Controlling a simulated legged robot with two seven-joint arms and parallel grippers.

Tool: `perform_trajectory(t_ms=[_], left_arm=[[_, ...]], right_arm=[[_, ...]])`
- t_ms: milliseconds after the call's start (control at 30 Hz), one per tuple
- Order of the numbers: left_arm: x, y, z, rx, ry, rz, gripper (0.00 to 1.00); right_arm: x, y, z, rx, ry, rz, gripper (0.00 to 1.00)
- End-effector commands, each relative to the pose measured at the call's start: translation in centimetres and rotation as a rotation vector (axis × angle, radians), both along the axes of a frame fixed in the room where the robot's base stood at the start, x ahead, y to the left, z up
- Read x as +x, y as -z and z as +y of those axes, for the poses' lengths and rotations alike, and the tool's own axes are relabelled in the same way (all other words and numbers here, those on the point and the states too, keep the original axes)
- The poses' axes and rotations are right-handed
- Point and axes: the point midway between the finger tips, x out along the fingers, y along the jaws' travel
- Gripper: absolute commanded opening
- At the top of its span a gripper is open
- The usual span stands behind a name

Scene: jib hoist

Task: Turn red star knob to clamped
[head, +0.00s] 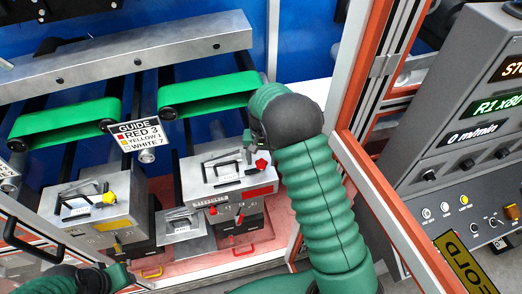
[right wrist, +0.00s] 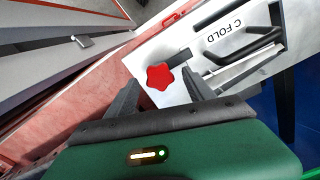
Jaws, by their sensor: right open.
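The red star knob (head: 262,163) sits at the right side of the top of the right-hand grey box (head: 232,190). In the right wrist view the knob (right wrist: 160,77) shows between the two dark fingertips of my right gripper (right wrist: 159,82). This gripper is open, with a gap on both sides of the knob; I cannot tell how deep the knob lies between the fingers. In the head view my right gripper (head: 254,148) is just above the knob and mostly hidden by its wrist. My left gripper (head: 92,279) is partly seen at the bottom left; its jaws are unclear.
A similar box (head: 95,222) with a yellow knob (head: 109,198) stands to the left. Dark handles and a plate reading "C FOLD" (right wrist: 222,34) lie beside the red knob. A guide sign (head: 138,133) hangs above. A red-edged frame post (head: 362,65) and a control panel (head: 470,130) are at right.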

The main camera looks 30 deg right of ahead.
Motion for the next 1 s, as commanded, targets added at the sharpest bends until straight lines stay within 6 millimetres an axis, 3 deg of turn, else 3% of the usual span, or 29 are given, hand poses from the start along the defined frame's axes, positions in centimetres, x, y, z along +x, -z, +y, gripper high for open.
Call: perform_trajectory(t_ms=[167,400,600,767,1000], left_arm=[[0.0,1.1,0.0,0.0,0.0,0.0,0.36],[0.0,2.5,0.0,0.0,0.0,0.0,0.36],[0.0,2.9,0.0,0.0,0.0,0.0,0.36],[0.0,2.9,0.0,0.0,0.0,0.0,0.36],[0.0,2.9,0.0,0.0,0.0,0.0,0.36]], right_arm=[[0.2,-3.4,0.0,-0.001,-0.001,-0.008,0.62],[0.2,-10.5,-0.1,-0.002,0.0,-0.008,0.62],[0.3,-14.9,-0.1,-0.001,0.001,-0.003,0.62],[0.2,-16.2,-0.1,-0.001,0.001,-0.002,0.62],[0.2,-16.3,-0.1,-0.001,0.001,-0.001,0.62]])
